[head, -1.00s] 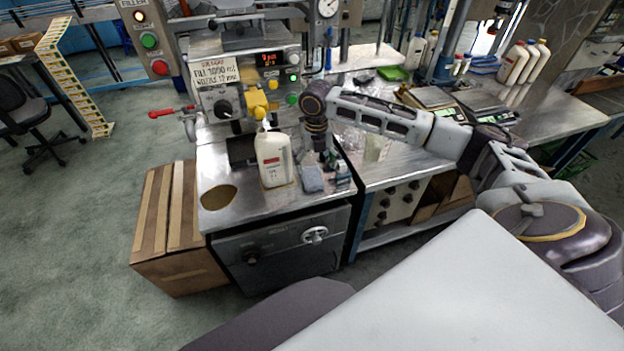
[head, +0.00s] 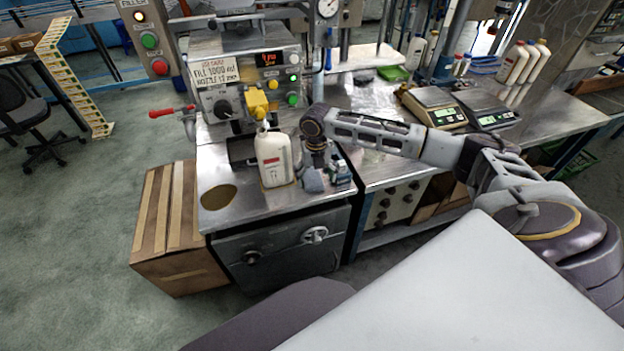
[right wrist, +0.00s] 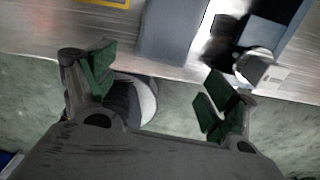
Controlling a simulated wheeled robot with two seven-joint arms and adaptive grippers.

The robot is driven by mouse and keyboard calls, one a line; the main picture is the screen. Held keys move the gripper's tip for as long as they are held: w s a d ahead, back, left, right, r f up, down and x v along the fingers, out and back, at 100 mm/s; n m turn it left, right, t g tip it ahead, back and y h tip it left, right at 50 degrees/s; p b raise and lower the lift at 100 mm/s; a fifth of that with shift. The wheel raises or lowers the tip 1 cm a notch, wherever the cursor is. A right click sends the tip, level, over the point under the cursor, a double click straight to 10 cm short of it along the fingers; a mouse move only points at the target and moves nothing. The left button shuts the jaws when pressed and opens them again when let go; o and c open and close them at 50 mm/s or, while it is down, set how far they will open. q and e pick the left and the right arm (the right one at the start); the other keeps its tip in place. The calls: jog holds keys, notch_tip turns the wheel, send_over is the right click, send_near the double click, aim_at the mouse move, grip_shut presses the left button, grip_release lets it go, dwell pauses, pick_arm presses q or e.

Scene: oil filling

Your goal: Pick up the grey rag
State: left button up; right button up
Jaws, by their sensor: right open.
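The grey rag (head: 312,182) lies near the front edge of the metal worktop, just right of the white bottle (head: 274,158). In the right wrist view what looks like the rag is a flat blue-grey patch (right wrist: 168,32) beyond the fingers. My right gripper (head: 318,162) points down just behind and above the rag in the head view. Its green-padded fingers (right wrist: 158,82) are spread, with nothing held between them. My left gripper is not in view.
A small dark-and-white item (head: 339,172) stands close to the right of the rag; it also shows in the wrist view (right wrist: 258,66). The filling machine (head: 243,80) stands behind. A round brown patch (head: 218,197) lies left on the worktop. Scales (head: 434,107) stand on the right bench.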

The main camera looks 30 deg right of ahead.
aim_at(315, 186)
jog(key=shift+w+d+f, duration=0.1)
jog(key=shift+w+f, duration=0.1)
jog(key=shift+f, duration=1.1)
jog(key=shift+w+f, duration=0.15)
jog(key=shift+f, duration=1.1)
jog(key=shift+c, duration=0.3)
jog(key=c, duration=1)
